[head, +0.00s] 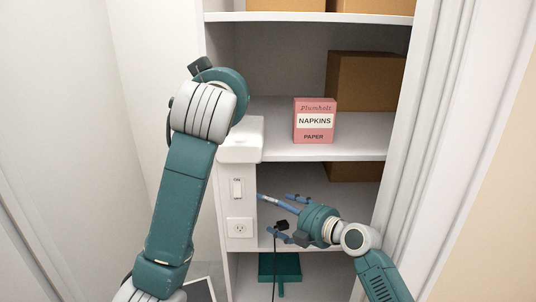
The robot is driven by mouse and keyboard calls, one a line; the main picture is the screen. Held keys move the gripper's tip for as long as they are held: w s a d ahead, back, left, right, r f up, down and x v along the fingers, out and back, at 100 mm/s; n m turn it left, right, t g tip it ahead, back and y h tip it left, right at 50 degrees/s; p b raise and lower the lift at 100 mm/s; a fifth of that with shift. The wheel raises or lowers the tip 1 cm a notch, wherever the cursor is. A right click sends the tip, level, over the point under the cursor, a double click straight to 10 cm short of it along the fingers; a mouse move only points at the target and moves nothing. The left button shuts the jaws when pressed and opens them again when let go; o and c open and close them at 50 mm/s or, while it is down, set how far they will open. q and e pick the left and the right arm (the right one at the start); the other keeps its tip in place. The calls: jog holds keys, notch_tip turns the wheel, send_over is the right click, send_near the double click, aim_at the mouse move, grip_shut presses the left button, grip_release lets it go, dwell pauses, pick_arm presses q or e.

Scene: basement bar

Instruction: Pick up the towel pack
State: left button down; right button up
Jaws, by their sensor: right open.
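I see nothing labelled as towels. A pink box (314,121) reading "NAPKINS PAPER" stands upright on the middle shelf. A white block with rounded edges (240,141) is at that shelf's left end, partly behind my left arm; I cannot tell whether it is the towel pack. My right gripper (277,214) is open, below the middle shelf, its fingers pointing left. It is below and left of the pink box and apart from it. My left gripper does not show.
The white shelf unit (294,152) holds brown cartons (365,81) behind the pink box and above. A switch (238,188) and an outlet (240,228) are on the left panel. A dark cable hangs below my right gripper. A teal object (280,267) sits lower down.

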aim_at(258, 150)
jog(key=r+n+y, duration=0.1)
jog(key=r+n, duration=0.1)
jog(key=r, duration=0.4)
jog(key=s+a+r+n+y, duration=0.1)
jog(key=r+n, duration=0.1)
jog(key=r, duration=0.4)
jog(key=a+r+n+y, duration=0.1)
jog(key=r+n, duration=0.1)
jog(key=r, duration=0.4)
jog(key=shift+s+a+r, duration=0.1)
jog(key=shift+s+r, duration=0.1)
jog(key=shift+s, duration=0.15)
jog(key=shift+a, duration=0.15)
jog(key=x, duration=0.7)
jog(key=shift+w+r, duration=0.15)
jog(key=shift+w, duration=0.05)
jog(key=c, duration=1.5)
jog(key=shift+c, duration=0.3)
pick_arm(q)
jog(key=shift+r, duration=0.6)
